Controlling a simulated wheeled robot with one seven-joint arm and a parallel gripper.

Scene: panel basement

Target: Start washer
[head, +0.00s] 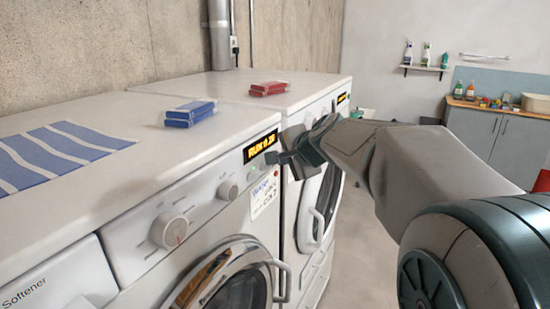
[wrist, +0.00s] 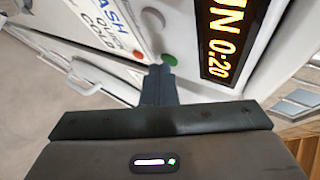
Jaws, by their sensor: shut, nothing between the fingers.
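The near white washer (head: 205,170) has a dial (head: 169,231) and a lit amber display (head: 262,146) on its sloped front panel. In the wrist view the display (wrist: 222,38) reads RUN 0:20. A green button (wrist: 170,59), a small red mark or button (wrist: 138,55) and a grey round button (wrist: 153,18) sit beside it. My gripper (head: 277,158) is shut and empty, its tips close to the panel just below the display. In the wrist view my gripper (wrist: 159,70) has its tips right by the green button; I cannot tell whether they touch.
A paper label (head: 265,191) with wash settings is on the washer front. A second machine (head: 310,100) with a lit display stands behind it. Blue packs (head: 190,113), red packs (head: 268,88) and a striped cloth (head: 55,155) lie on top. Floor (head: 365,250) on the right is clear.

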